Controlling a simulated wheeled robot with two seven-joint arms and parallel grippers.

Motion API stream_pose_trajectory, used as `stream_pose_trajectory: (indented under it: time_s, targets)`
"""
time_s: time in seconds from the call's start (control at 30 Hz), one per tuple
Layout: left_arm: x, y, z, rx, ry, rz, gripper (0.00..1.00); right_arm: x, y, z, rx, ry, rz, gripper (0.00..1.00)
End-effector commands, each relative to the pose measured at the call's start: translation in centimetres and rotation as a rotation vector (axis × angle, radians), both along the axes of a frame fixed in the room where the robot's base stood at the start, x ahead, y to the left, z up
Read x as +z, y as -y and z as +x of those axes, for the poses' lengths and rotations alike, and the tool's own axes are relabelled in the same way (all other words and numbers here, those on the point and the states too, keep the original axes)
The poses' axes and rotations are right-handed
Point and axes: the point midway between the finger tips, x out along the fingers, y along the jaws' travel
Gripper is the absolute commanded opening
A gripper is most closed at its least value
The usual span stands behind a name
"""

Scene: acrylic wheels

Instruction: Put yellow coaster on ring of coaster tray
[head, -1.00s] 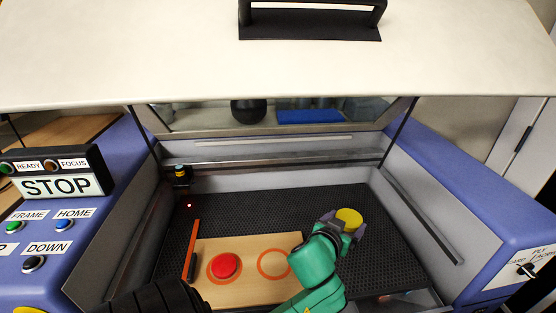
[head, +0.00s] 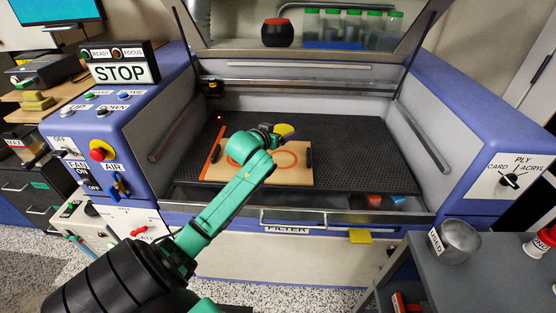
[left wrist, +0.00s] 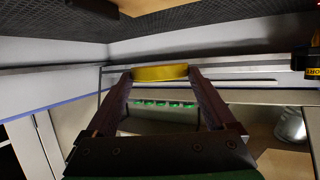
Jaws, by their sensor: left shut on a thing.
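My left gripper (head: 273,134) is shut on the yellow coaster (head: 284,130), held near the back edge of the wooden coaster tray (head: 298,177) in the head view. How high it is above the tray is hard to tell. In the left wrist view the yellow coaster (left wrist: 160,73) sits between the fingertips. The tray lies on the black machine bed. Its right orange ring (head: 294,160) is bare where visible and partly hidden by my arm. The left ring and its red coaster are mostly hidden behind my arm. My right gripper is not in view.
An orange strip (head: 212,152) lies along the tray's left side. The machine lid stands open above. The black bed (head: 365,160) right of the tray is clear. Grey side walls and the front edge bound the bed. A metal bowl (head: 460,238) stands on a grey cart at right.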

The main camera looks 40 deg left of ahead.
Motion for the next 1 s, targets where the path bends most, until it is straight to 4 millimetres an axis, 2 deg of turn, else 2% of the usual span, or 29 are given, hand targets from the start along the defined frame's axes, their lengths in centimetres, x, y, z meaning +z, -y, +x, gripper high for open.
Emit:
stream_pose_trajectory:
  time_s: [0.03,0.1,0.43,0.5,0.8,0.83,0.87,1.0]
  targets:
    - [-2.0,0.0,0.0,0.001,-0.004,-0.004,0.32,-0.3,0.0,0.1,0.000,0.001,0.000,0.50]
    - [-4.1,0.0,0.0,0.001,-0.003,-0.004,0.32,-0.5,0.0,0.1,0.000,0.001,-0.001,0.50]
    - [-10.2,0.1,0.0,0.001,-0.001,-0.002,0.32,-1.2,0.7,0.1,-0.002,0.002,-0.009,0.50]
    - [-10.9,0.1,0.0,-0.001,0.000,0.000,0.32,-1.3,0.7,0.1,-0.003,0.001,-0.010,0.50]
    - [-11.1,0.1,0.0,-0.001,0.002,0.000,0.32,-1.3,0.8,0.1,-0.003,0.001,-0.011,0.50]
    - [-11.2,0.1,0.0,-0.001,0.001,0.000,0.93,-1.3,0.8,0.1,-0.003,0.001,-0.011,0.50]
    - [-11.1,0.1,0.0,-0.001,0.001,0.000,1.00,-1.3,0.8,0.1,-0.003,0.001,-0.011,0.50]
    - [-11.1,0.1,0.0,-0.001,0.001,0.000,1.00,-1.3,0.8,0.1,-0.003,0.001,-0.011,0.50]
